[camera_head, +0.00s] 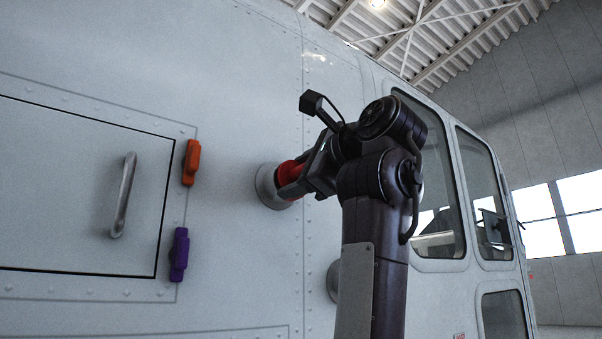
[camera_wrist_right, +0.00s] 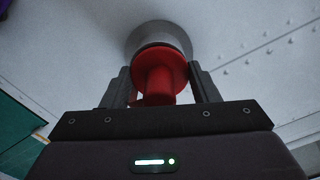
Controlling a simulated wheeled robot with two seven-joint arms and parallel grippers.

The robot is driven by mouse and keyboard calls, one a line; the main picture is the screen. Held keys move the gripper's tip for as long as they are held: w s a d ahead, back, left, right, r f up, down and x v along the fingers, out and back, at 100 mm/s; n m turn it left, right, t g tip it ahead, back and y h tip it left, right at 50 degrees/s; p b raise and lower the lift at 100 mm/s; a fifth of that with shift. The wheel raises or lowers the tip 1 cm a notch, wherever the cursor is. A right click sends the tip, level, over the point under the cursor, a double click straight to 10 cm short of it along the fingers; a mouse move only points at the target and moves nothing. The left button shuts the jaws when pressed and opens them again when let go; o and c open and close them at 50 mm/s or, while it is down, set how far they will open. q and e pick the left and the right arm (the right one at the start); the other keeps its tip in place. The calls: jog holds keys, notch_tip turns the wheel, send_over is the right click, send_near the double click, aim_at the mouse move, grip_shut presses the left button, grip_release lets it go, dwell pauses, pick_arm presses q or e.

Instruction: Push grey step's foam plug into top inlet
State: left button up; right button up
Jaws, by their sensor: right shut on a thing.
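The red foam plug (camera_head: 290,172) is at the mouth of the upper round grey inlet (camera_head: 267,187) on the helicopter's side. My right gripper (camera_head: 297,181) is shut on the plug. In the right wrist view the plug (camera_wrist_right: 160,75) sits between the two dark fingers of the gripper (camera_wrist_right: 165,88), with its wide flange against or just in front of the grey inlet ring (camera_wrist_right: 160,38). How deep the plug sits in the inlet is hidden. My left gripper is not in view. The grey step is not in view.
A second round inlet (camera_head: 333,281) lies lower, partly behind my right arm. To the left is a closed hatch (camera_head: 70,190) with a handle (camera_head: 124,195), an orange latch (camera_head: 191,162) and a purple latch (camera_head: 179,254). Cabin windows (camera_head: 437,185) are to the right.

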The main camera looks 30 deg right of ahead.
jog(key=o, duration=0.9)
jog(key=shift+w, duration=0.15)
jog(key=shift+o, duration=0.8)
jog(key=shift+w+a+f, duration=0.1)
jog(key=shift+w+f, duration=0.05)
jog(key=shift+w, duration=0.25)
jog(key=s+b, duration=0.4)
jog(key=s, duration=0.4)
jog(key=shift+d, duration=0.35)
jog(key=shift+w, duration=0.15)
